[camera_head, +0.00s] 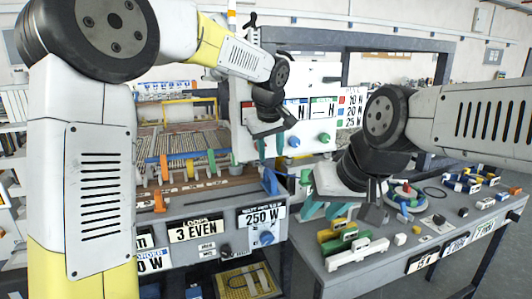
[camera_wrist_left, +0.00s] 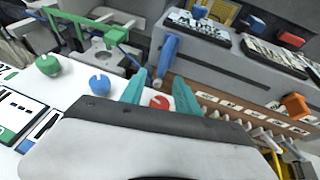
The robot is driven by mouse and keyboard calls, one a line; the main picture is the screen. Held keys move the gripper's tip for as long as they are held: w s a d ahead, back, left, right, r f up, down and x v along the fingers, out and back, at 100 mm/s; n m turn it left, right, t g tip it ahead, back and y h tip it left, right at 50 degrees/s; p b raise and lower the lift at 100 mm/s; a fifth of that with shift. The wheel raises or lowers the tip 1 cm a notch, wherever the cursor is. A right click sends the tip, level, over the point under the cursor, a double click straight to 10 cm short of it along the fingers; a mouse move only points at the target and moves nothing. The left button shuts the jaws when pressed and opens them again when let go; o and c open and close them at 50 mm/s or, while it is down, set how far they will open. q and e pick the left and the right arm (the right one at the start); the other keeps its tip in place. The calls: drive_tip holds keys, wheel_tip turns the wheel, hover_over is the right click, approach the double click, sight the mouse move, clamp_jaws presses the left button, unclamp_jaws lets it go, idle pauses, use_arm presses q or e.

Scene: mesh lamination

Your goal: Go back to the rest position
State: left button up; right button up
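My left gripper (camera_head: 271,146) hangs in front of the white control panel (camera_head: 318,82) at the back. Its two teal fingers stand apart and hold nothing. In the left wrist view the same gripper (camera_wrist_left: 160,95) is open, with a red knob (camera_wrist_left: 160,102) on the white panel seen between the fingertips. My right gripper (camera_head: 322,208) is over the left part of the grey side table (camera_head: 372,276). Its teal fingers look apart, with nothing seen between them. My left forearm covers much of the left side of the head view.
A machine with a roller bed (camera_head: 190,143) and labelled front panel (camera_head: 196,228) stands at the left. On the side table are green, yellow and white blocks (camera_head: 345,243), a round dial-like part (camera_head: 405,195) and blue-yellow bins (camera_head: 462,183). A dark frame rises behind.

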use_arm(q)
drive_tip(key=s+a+r+m, duration=0.1)
drive_tip(key=s+a+r, duration=0.2)
drive_tip(key=s+a, duration=0.45)
drive_tip(key=s+a+f+m, duration=0.1)
drive_tip(key=s+a+f, duration=0.1)
drive_tip(key=s+a, duration=0.5)
drive_tip(key=s+a+f+m+t+h, duration=0.1)
drive_tip(key=s+a+f+m, duration=0.1)
drive_tip(key=s+a, duration=0.5)
drive_tip(key=s+f, duration=0.1)
drive_tip(key=s, duration=0.4)
drive_tip(key=shift+s, duration=0.1)
